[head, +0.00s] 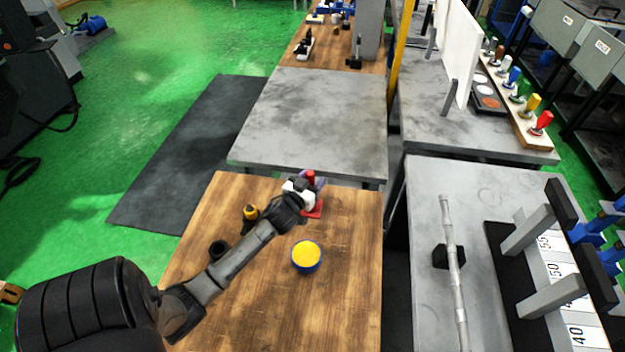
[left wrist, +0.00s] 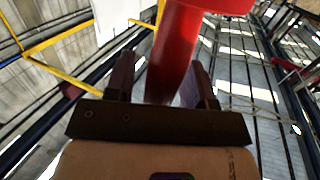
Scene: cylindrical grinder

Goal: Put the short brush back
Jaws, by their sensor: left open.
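A red upright piece (head: 311,177) rises from a flat red foot (head: 313,211) on the wooden table; I cannot tell whether it is the short brush or a stand. My left gripper (head: 309,184) is at this red piece, hiding its middle. In the left wrist view the fingers of my left gripper (left wrist: 160,80) stand open on both sides of a red column (left wrist: 172,60), with a wider red part at the top. A yellow and black upright object (head: 250,213) stands left of the gripper. My right gripper is out of view.
A round blue tub with a yellow top (head: 306,256) stands in front of the gripper. A black ring-shaped object (head: 219,249) lies beside my left arm. The wooden table (head: 345,310) is clear at the front right. A grey table (head: 310,110) adjoins behind.

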